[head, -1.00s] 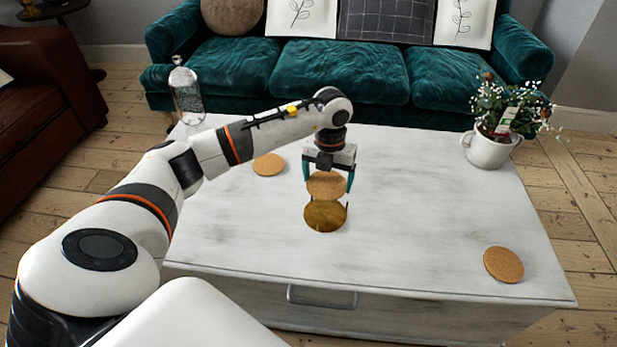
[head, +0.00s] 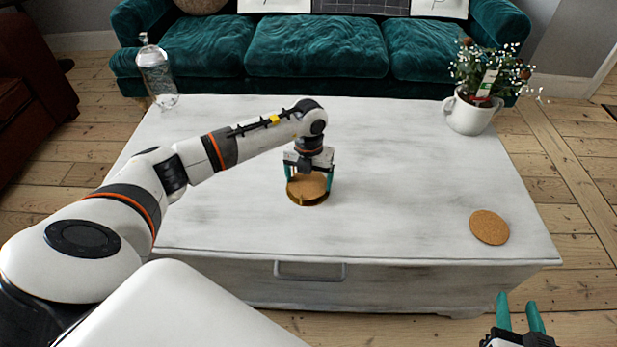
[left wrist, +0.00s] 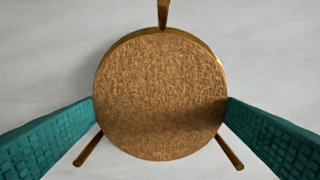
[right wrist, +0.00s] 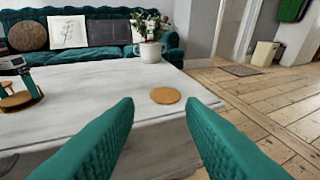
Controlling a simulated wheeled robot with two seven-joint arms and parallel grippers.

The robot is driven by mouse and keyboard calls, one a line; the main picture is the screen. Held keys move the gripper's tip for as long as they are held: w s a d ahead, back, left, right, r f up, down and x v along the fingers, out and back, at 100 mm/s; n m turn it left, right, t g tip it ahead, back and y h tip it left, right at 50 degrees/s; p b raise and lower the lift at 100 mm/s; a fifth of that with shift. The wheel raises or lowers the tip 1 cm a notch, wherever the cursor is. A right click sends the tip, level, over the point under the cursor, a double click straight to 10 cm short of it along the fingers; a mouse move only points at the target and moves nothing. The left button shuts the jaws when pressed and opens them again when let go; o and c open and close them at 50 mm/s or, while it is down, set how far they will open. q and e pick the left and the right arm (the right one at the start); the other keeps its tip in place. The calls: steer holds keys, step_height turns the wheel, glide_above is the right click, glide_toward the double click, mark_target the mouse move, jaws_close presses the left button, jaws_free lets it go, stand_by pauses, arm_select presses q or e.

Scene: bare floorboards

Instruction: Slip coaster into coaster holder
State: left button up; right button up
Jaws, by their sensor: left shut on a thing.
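My left gripper (head: 309,196) is shut on a round cork coaster (head: 306,185), with one teal finger at each side of it. The gold coaster holder (left wrist: 213,47) is directly beneath, and its rim and three posts show around the coaster in the left wrist view. The coaster (left wrist: 160,95) sits between the posts, low in the holder; I cannot tell whether it touches the base. A second cork coaster (head: 489,227) lies flat near the table's right front corner. My right gripper (head: 520,316) is open and empty, in front of the table, to the right.
The white table (head: 400,190) is mostly bare. A glass bottle (head: 157,75) stands at its back left and a potted plant (head: 472,112) at its back right. A drawer handle (head: 309,271) juts from the front. A green sofa (head: 315,50) stands behind.

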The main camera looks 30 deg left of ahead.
arm_select(q)
steer(key=shift+f, duration=0.1)
steer(key=shift+f, duration=0.2)
steer(key=o, duration=0.7)
arm_select(e)
steer(key=shift+w+a+r+t+y, duration=0.2)
steer(key=shift+r+t+y, duration=0.1)
steer(key=shift+r+t, duration=0.15)
arm_select(q)
steer(key=shift+r, duration=0.1)
